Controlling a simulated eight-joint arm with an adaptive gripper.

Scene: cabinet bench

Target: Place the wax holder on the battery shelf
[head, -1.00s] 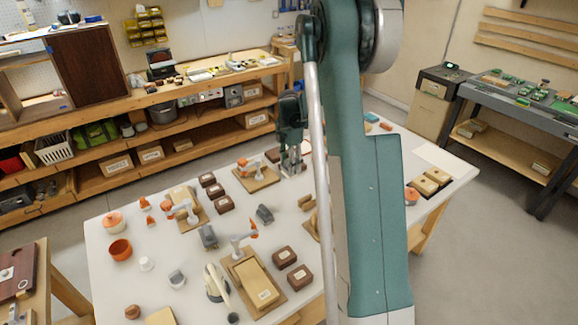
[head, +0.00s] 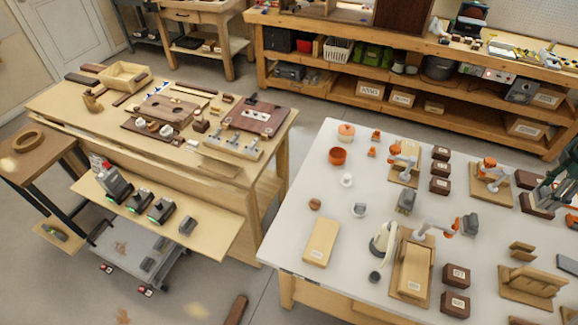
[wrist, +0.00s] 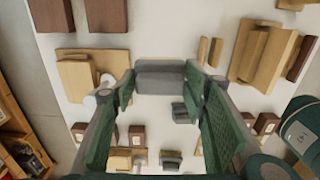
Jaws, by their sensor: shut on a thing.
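My gripper (wrist: 159,88) is shut on a grey blocky thing (wrist: 160,72), which I take to be the wax holder. It sits between the fingertips above the white table in the wrist view. In the head view only part of my green arm shows at the right edge, and the held thing cannot be made out. The battery shelf (head: 213,222) is the pale wooden ledge on the near side of the left workbench. Several dark battery units with green lights (head: 162,207) stand along it, with a smaller grey piece (head: 187,225) on their right. Its right end is bare.
The white table (head: 300,235) carries small orange-and-white arm models, brown boxes and grey pieces. A floor gap separates it from the left workbench (head: 60,105). A grey cart (head: 135,255) stands under the shelf.

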